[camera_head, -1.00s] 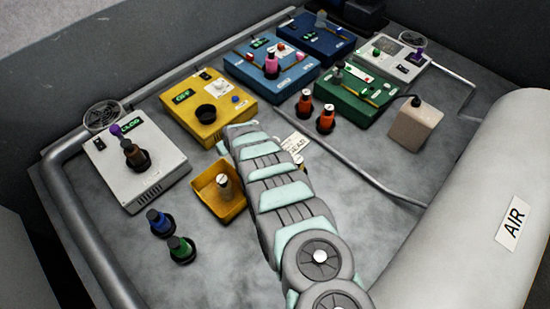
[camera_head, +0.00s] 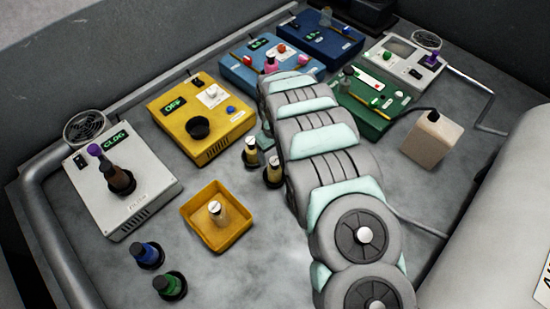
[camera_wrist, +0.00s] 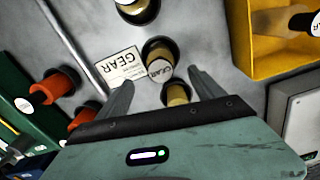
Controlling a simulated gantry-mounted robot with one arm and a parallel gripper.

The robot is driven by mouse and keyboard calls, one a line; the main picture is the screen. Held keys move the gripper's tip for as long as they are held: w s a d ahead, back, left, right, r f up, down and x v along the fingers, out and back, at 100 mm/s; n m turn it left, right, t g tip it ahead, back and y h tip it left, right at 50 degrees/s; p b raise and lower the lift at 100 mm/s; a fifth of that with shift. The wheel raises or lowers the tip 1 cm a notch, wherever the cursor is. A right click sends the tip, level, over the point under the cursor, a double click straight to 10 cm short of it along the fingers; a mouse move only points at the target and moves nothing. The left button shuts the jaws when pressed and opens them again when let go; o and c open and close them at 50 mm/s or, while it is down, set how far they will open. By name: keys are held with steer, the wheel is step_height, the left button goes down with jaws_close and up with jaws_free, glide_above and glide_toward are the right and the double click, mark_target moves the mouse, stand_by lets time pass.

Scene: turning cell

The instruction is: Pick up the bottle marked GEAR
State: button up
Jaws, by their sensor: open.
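The bottle marked GEAR (camera_wrist: 160,68) stands in a dark round holder, its lettered cap facing the wrist camera. A white card reading GEAR (camera_wrist: 120,67) lies beside it. My gripper (camera_wrist: 161,84) is open and empty, its two fingers on either side of the bottle's near side in the wrist view. I cannot tell the height gap. Similar bottles stand close by, one beyond (camera_wrist: 140,10) and one nearer (camera_wrist: 178,94), partly hidden by my gripper. The head view shows two of these bottles (camera_head: 251,153) beside my arm; my fingers are hidden there.
A yellow tray (camera_head: 189,228) holds a bottle. Orange bottles (camera_wrist: 57,85) stand across a pipe from the GEAR card. A yellow unit (camera_head: 178,112), a white unit (camera_head: 150,197), blue units and a green unit (camera_head: 372,120) surround the area. Blue and green bottles stand at front left.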

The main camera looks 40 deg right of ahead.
mark_target(274, 162)
steer(key=f, duration=0.5)
steer(key=shift+s+a+f, duration=0.35)
steer(key=shift+d+f+b, duration=0.15)
steer(key=shift+f+b, duration=0.2)
steer(key=shift+f, duration=0.55)
steer(key=shift+f+b, duration=0.4)
steer(key=shift+f, duration=1.4)
steer(key=shift+r, duration=0.1)
steer(key=shift+c, duration=0.6)
jaws_close()
